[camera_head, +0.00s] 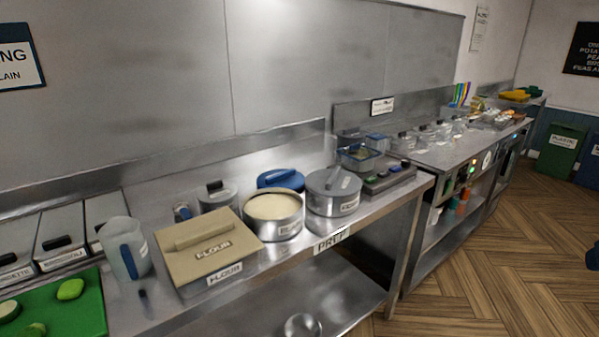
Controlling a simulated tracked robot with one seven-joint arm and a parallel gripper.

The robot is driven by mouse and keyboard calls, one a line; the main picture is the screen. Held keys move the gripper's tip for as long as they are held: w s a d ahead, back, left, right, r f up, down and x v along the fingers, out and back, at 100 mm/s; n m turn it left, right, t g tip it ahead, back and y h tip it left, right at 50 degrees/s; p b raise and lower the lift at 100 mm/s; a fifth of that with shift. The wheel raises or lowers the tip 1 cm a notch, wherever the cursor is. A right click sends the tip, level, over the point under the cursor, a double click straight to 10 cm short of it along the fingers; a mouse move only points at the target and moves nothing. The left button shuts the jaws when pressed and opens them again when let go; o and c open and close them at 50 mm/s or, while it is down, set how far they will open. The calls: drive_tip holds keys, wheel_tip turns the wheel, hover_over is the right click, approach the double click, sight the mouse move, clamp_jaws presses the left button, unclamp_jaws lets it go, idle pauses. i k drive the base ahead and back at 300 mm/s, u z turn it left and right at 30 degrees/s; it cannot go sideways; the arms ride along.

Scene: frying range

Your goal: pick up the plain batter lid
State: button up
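A round steel pot (274,216) stands open on the steel counter and holds a pale, creamy batter. The label on its front is too small to read. A blue round lid with a handle (281,180) is behind it, partly hidden by the pot. To the right, a second round pot (333,198) is covered by a grey lid with a bar handle (335,181); its label is also too small to read. I cannot tell from the labels which lid is the plain batter one. My gripper is not in view.
A beige-lidded flour box (207,251) stands left of the open pot, with a clear jug (124,248) and a green board (62,306) further left. A grey canister (217,196) stands behind. A scale-like unit (386,177) is at right. Wooden floor (480,285) is open at right.

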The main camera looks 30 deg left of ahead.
sight(291, 178)
drive_tip(key=u, duration=0.4)
drive_tip(key=i, duration=1.05)
drive_tip(key=u, duration=0.95)
drive_tip(key=i, duration=0.5)
drive_tip(key=u, duration=0.3)
drive_tip(key=k, duration=0.8)
drive_tip(key=u, duration=0.2)
drive_tip(key=i, duration=0.8)
drive_tip(key=z, duration=0.15)
